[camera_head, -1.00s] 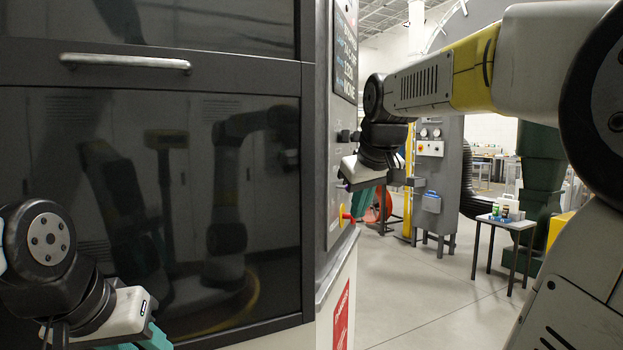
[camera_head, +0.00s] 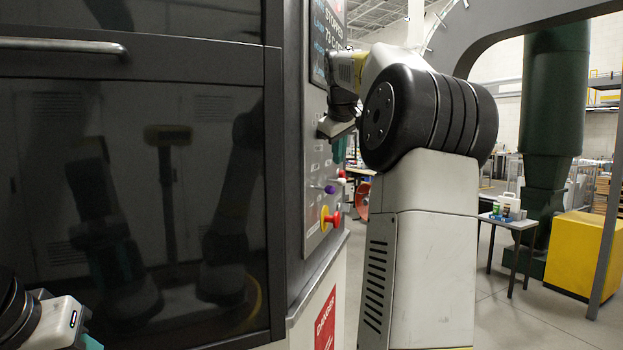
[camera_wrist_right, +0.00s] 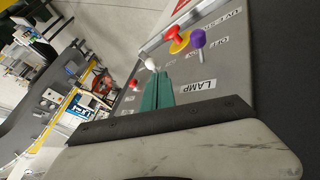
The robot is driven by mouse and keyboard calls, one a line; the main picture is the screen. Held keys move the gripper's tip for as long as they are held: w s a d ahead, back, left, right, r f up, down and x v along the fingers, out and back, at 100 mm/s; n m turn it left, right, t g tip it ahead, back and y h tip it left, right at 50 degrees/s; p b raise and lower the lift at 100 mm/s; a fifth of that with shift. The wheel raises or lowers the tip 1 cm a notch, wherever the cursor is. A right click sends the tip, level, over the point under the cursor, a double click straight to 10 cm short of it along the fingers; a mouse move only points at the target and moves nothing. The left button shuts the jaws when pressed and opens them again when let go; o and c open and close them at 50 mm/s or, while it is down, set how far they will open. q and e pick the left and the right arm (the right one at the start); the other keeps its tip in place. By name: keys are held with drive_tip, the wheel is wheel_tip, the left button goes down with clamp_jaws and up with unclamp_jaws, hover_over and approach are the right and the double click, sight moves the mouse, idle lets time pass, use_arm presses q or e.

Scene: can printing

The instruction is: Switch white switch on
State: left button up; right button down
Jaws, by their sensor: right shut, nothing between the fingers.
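The white switch (camera_wrist_right: 151,64) is a small round-ended white lever on the grey control panel (camera_wrist_right: 225,75), close to the LAMP label in the right wrist view. My right gripper (camera_wrist_right: 158,76) is shut and empty, its green fingers together. Their tips are right beside the white switch; I cannot tell whether they touch it. In the head view my right gripper (camera_head: 339,150) is in front of the panel, partly hidden by my arm. My left gripper (camera_head: 88,343) is only partly in view at the lower left corner, so its opening does not show.
A purple-tipped switch (camera_wrist_right: 196,40) and a red button on a yellow base (camera_wrist_right: 178,40) stick out of the panel near the white switch. The dark machine door (camera_head: 130,200) fills the left.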

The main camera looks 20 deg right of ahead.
sight(336, 182)
drive_tip(key=x, duration=1)
